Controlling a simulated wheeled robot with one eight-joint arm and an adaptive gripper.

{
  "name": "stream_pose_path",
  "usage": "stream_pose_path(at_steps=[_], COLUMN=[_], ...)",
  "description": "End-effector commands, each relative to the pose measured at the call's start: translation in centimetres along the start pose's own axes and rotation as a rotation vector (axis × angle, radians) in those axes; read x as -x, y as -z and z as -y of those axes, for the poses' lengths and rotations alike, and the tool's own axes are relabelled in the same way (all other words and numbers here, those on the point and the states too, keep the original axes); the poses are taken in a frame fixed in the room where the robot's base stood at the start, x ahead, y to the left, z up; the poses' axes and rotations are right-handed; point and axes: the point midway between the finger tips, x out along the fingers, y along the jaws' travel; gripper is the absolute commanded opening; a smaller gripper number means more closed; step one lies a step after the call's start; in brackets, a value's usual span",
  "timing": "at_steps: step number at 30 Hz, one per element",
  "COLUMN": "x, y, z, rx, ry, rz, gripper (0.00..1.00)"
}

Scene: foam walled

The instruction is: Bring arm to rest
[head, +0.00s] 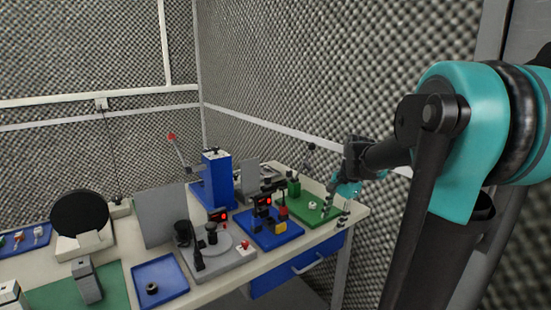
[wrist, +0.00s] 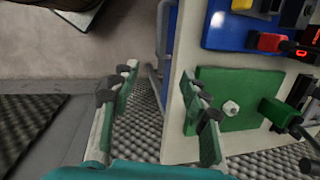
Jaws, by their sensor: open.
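My arm reaches in from the right in the head view, dark with teal joint covers. My gripper (wrist: 160,75) is open and empty, its two fingers wide apart. In the head view the gripper (head: 342,205) hangs by the right end of the workbench (head: 225,273), partly hard to make out. In the wrist view the left finger is over the floor and the right finger overlaps the edge of a green board (wrist: 240,88). I cannot tell the height of the fingers above the bench.
A white nut (wrist: 231,108) sits on the green board. A blue drawer (head: 300,264) is below. Foam walls stand behind.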

Motion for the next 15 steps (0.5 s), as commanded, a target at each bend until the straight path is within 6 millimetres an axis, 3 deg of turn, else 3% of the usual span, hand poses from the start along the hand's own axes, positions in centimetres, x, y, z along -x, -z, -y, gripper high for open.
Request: stream_pose_path(at_steps=[5,12,15], x=[-3.5,-9.6,-11.2], y=[-1.8,-4.6,-5.3], z=[-4.2,-12.8,-15.2], rx=[0.266,0.795,0.951], ry=[0.022,0.012,-0.005], rz=[-0.086,-0.270,-0.325], gripper=[0.46,0.46,0.46])
